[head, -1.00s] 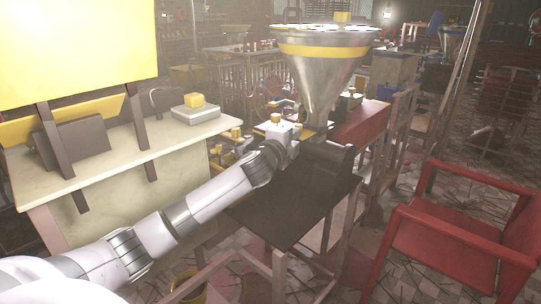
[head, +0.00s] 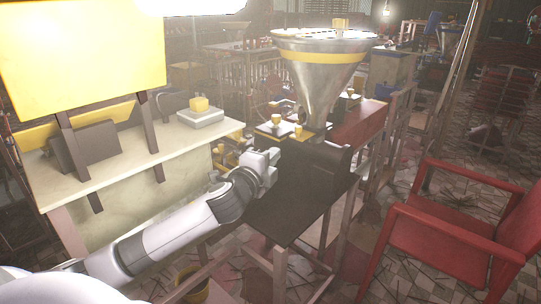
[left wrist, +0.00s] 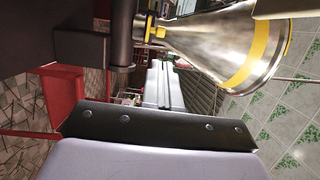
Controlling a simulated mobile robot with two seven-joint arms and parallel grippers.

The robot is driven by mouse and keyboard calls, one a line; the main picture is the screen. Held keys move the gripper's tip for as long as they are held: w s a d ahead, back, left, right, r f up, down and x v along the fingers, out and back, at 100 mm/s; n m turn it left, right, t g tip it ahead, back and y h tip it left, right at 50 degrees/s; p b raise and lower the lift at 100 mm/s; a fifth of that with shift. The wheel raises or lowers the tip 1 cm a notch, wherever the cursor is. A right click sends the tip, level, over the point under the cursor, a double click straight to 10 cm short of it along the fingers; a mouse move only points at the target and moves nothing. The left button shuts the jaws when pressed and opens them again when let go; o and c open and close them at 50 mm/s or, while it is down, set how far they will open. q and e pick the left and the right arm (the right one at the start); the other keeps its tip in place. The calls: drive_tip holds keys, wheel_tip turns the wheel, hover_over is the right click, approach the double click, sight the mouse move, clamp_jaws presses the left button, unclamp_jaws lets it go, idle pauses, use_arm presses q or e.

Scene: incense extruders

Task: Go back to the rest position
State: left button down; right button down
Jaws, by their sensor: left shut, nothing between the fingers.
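My left gripper (head: 271,166) is grey-white and shut, with nothing held. In the head view it is over the near left part of the dark extruder table (head: 275,222), left of the black extruder body (head: 318,166). The steel hopper (head: 318,88) with a yellow band stands above that body, behind and right of the gripper. In the left wrist view the gripper fingers (left wrist: 164,88) look together and empty, and the hopper (left wrist: 222,45) lies sideways at upper right. My right gripper is not in view.
A cream workbench (head: 105,170) on the left carries a scale (head: 200,117) with a yellow block. A red chair (head: 450,230) stands at right. A yellow bucket (head: 192,287) is on the floor near the table legs. Patterned floor lies open between table and chair.

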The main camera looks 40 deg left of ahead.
use_arm(q)
drive_tip(key=shift+s, duration=0.2)
drive_tip(key=s+d+f+n+g+h+p, duration=0.1)
drive_tip(key=s+d+f+n+g+h, duration=0.15)
drive_tip(key=s+d+f, duration=0.45)
drive_tip(key=s+d+f+n+g+h+p, duration=0.1)
drive_tip(key=s+d+f+n, duration=0.2)
drive_tip(key=f, duration=0.5)
drive_tip(key=s+d+f+n+g+h+p, duration=0.1)
drive_tip(key=s+d+f+n+g, duration=0.2)
drive_tip(key=s+f, duration=0.45)
drive_tip(key=s+d+f+n+p, duration=0.1)
drive_tip(key=s+d+f+n, duration=0.3)
drive_tip(key=s, duration=0.5)
drive_tip(key=shift+d+f+n+g+h, duration=0.15)
drive_tip(key=shift+d+n+g+h, duration=0.3)
drive_tip(key=shift+d+n, duration=0.15)
drive_tip(key=shift+s+a, duration=0.15)
